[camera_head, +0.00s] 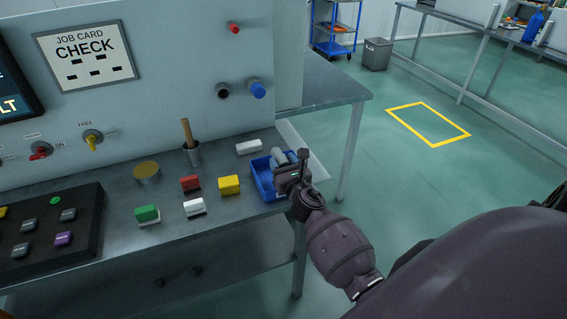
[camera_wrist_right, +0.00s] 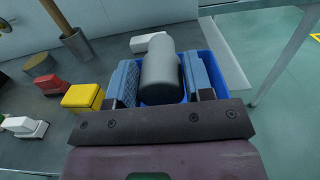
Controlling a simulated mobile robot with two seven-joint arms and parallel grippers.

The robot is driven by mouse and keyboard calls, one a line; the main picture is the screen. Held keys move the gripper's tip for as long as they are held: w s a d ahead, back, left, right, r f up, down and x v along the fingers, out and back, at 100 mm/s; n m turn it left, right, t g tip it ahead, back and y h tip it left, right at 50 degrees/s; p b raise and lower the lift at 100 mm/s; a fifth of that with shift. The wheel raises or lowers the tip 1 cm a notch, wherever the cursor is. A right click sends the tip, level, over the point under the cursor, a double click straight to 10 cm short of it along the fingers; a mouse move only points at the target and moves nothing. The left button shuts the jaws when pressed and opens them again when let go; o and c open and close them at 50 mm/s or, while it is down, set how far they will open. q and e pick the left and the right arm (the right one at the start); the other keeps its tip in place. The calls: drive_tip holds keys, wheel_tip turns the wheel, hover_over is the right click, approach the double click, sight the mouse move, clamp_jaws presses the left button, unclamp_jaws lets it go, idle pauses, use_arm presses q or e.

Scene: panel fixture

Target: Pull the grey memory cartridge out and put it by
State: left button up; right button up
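The grey memory cartridge appears as a rounded grey cylinder (camera_wrist_right: 162,78) between the blue-padded fingers of my right gripper (camera_wrist_right: 163,85). The tray also shows behind the fingers in the wrist view (camera_wrist_right: 212,65). I cannot tell whether the cylinder touches the tray floor. My left gripper is not in view.
White (camera_head: 249,147), yellow (camera_head: 229,184), red (camera_head: 190,184) and green (camera_head: 147,214) blocks stand left of the tray. A metal cup (camera_head: 192,155) holds a wooden handle. A dark keyed board (camera_head: 50,235) lies at left. The wall panel (camera_head: 170,70) rises behind; open floor lies right.

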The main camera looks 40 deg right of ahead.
drive_tip(key=o, duration=0.4)
drive_tip(key=shift+s+a+f+g, duration=0.1)
drive_tip(key=shift+s+f+g, duration=0.05)
drive_tip(key=shift+f, duration=0.45)
drive_tip(key=shift+s+a+f+g, duration=0.1)
drive_tip(key=shift+s+f+g, duration=0.05)
drive_tip(key=shift+f, duration=0.45)
drive_tip(key=shift+s+f, duration=0.1)
drive_tip(key=shift+s, duration=0.05)
drive_tip(key=shift+s+a+f, duration=0.1)
drive_tip(key=shift+s, duration=0.05)
drive_tip(key=s, duration=0.3)
drive_tip(key=s+a+r, duration=0.1)
drive_tip(key=s, duration=0.2)
drive_tip(key=s+a+r, duration=0.1)
drive_tip(key=s, duration=0.2)
drive_tip(key=shift+s+r, duration=0.2)
drive_tip(key=shift+r, duration=0.05)
